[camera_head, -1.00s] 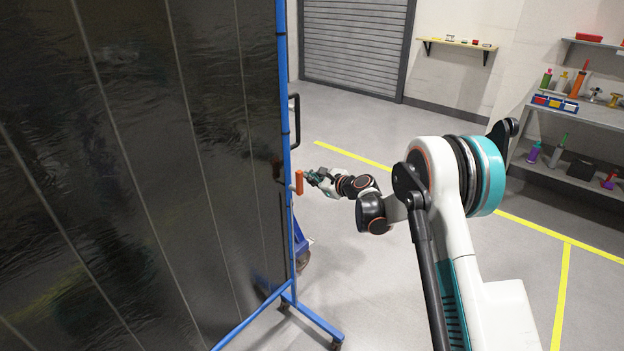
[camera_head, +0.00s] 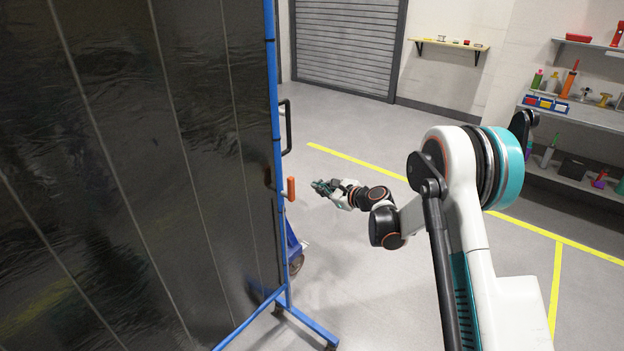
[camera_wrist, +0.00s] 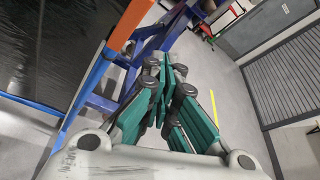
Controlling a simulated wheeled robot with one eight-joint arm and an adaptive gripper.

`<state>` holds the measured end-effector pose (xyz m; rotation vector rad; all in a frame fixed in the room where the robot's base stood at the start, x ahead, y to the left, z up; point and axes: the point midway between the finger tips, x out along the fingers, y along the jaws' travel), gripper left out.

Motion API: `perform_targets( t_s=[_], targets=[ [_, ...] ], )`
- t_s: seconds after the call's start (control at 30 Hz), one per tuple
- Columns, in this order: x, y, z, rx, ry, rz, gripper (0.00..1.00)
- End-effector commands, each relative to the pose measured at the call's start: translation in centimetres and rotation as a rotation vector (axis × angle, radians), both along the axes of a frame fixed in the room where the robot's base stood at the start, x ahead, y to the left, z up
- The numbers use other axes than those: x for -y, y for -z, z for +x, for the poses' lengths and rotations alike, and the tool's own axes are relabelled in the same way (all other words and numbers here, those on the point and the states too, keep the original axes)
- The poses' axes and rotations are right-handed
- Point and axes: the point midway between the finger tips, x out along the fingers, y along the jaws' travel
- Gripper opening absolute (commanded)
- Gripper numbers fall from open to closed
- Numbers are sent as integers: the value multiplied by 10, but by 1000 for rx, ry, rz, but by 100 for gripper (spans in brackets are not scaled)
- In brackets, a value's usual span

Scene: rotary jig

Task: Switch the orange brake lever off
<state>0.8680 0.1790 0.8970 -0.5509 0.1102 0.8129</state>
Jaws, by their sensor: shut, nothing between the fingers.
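The orange brake lever (camera_head: 291,188) stands upright on the blue post at the right edge of the dark screen in the head view. It also shows large and slanted at the upper left of the wrist view (camera_wrist: 131,22). My gripper (camera_head: 318,186) is just right of the lever, with a gap between them. In the wrist view my gripper (camera_wrist: 172,88) has its teal fingers together, with nothing held. The lever lies left of and apart from the fingers there.
The dark screen (camera_head: 130,180) in a blue frame fills the left. A black handle (camera_head: 287,125) sticks out above the lever. Blue framework (camera_wrist: 150,45) lies beyond the fingers in the wrist view. Open floor (camera_head: 360,290) lies right of the screen; shelves (camera_head: 580,115) stand at the far right.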

Motion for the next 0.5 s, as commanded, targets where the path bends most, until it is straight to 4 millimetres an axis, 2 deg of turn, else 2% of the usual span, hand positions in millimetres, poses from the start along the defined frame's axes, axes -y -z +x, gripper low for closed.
perform_targets(
  t_s=[0.2,0.5],
  targets=[
    [16,0,-24,-1,1,1,0],
    [19,1,-30,-1,0,1,0]
  ],
)
